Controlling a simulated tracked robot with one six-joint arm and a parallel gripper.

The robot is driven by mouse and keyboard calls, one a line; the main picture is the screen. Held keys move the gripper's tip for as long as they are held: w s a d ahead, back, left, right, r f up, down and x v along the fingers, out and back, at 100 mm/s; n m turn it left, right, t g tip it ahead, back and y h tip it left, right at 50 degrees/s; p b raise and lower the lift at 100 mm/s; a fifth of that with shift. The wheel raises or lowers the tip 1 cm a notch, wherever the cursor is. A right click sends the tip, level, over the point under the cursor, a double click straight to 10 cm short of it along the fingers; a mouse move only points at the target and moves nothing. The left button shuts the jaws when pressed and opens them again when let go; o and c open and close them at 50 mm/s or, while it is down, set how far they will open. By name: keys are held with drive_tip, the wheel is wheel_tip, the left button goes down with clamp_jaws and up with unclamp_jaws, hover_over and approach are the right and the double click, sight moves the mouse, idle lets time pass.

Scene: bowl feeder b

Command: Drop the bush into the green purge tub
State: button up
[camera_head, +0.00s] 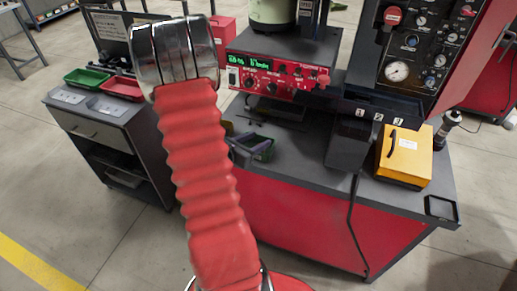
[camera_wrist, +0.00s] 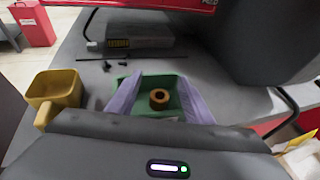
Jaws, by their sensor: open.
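The bush (camera_wrist: 159,98), a small copper-brown ring with a dark bore, shows inside the green purge tub (camera_wrist: 143,104) in the wrist view. It seems to rest on the tub's floor. My gripper (camera_wrist: 160,80) is open, with one pale finger on each side of the bush and a gap to it on both sides. The fingers hide the tub's left and right sides. In the head view the green tub (camera_head: 265,150) shows partly behind my gripper on the dark bench top; the bush cannot be made out there.
A yellow bin (camera_wrist: 55,88) stands left of the tub. Small black parts (camera_wrist: 122,63) and a thin rod lie behind it. A yellow box (camera_head: 404,157) stands at the bench's right. A side cart holds a green tray (camera_head: 87,77) and a red tray (camera_head: 121,88).

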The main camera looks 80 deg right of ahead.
drive_tip(key=v, duration=1.3)
drive_tip(key=shift+f, duration=0.15)
idle(0.8)
drive_tip(key=s+a+f+m+g+y, duration=0.2)
drive_tip(key=s+a+m+y, duration=0.1)
drive_tip(key=s+a+m, duration=0.15)
drive_tip(key=w+a+r+m+t+y, duration=0.1)
drive_tip(key=w+a+m+y, duration=0.25)
drive_tip(key=a+m, duration=0.45)
drive_tip(key=w+a+r+m+t+y, duration=0.1)
drive_tip(key=w+a+r+t+y, duration=0.15)
drive_tip(key=w+a, duration=0.4)
drive_tip(key=w+a+r+m+t+y, duration=0.15)
drive_tip(key=w+a+r+t, duration=0.25)
drive_tip(key=a, duration=0.6)
drive_tip(key=w+a+r+n+t+y, duration=0.1)
drive_tip(key=a+r+t, duration=0.4)
drive_tip(key=a+r, duration=0.6)
drive_tip(key=shift+w+a+n+y, duration=0.3)
drive_tip(key=shift+w+a+y, duration=0.15)
drive_tip(key=shift+w+y, duration=0.2)
